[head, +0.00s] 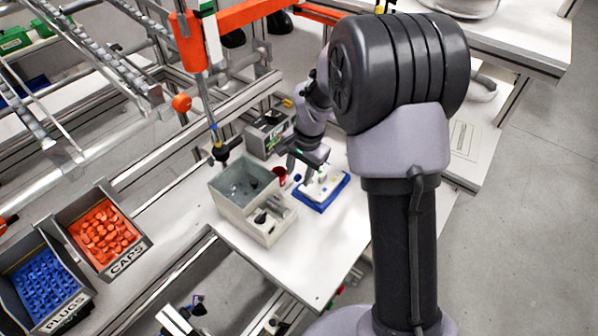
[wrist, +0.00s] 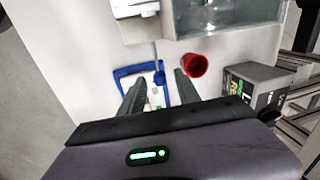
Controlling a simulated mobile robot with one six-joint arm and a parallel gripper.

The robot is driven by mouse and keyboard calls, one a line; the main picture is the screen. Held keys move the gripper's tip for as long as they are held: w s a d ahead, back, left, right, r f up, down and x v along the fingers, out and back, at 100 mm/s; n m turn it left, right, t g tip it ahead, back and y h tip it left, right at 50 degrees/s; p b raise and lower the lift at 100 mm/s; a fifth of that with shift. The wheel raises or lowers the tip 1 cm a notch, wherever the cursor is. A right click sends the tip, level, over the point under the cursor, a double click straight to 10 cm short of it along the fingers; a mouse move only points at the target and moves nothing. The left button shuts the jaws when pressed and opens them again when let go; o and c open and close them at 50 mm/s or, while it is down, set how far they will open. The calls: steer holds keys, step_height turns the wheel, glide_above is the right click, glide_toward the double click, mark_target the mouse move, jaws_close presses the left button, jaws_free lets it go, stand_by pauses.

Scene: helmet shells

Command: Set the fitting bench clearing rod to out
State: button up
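The fitting bench (head: 330,258) is a white top carrying a beige unit (head: 232,208) with an open grey bin and a lower section with a black knob (head: 260,216). A blue-framed fixture (head: 345,183) with white parts lies to its right; its blue frame also shows in the wrist view (wrist: 122,72). I cannot identify the clearing rod for certain; a thin grey bar (wrist: 155,50) runs between unit and frame in the wrist view. In the head view my gripper (head: 298,172) is partly hidden.
A red cup (wrist: 195,66) stands beside the right finger in the wrist view. A grey labelled box (wrist: 262,72) is farther right. A black-tipped tool (head: 222,150) hangs above the unit. Bins of orange caps (head: 105,235) and blue plugs (head: 45,285) stand at left. The bench's front is clear.

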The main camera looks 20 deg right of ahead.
step_height(320, 180, up, 17)
steer(key=s+d+p, duration=0.1)
steer(key=s+p, duration=0.1)
steer(key=p, duration=0.2)
steer(key=shift+d, duration=0.4)
steer(key=shift+s+r, duration=0.1)
steer(key=s+a+f+n+t+b, duration=0.1)
steer(key=s+a+f+n+b, duration=0.1)
steer(key=s+b, duration=0.3)
steer(key=s+a+f+n+t+b, duration=0.2)
steer(key=s+a+f+b, duration=0.1)
steer(key=s, duration=0.8)
steer(key=s+a+f+n+t+b, duration=0.1)
steer(key=s+a+f+b, duration=0.1)
steer(key=s+f+b, duration=0.2)
steer(key=s+b, duration=0.3)
steer(key=b, duration=0.1)
steer(key=shift+s+a+n+y, duration=0.3)
steer(key=shift+s+n+y, duration=0.1)
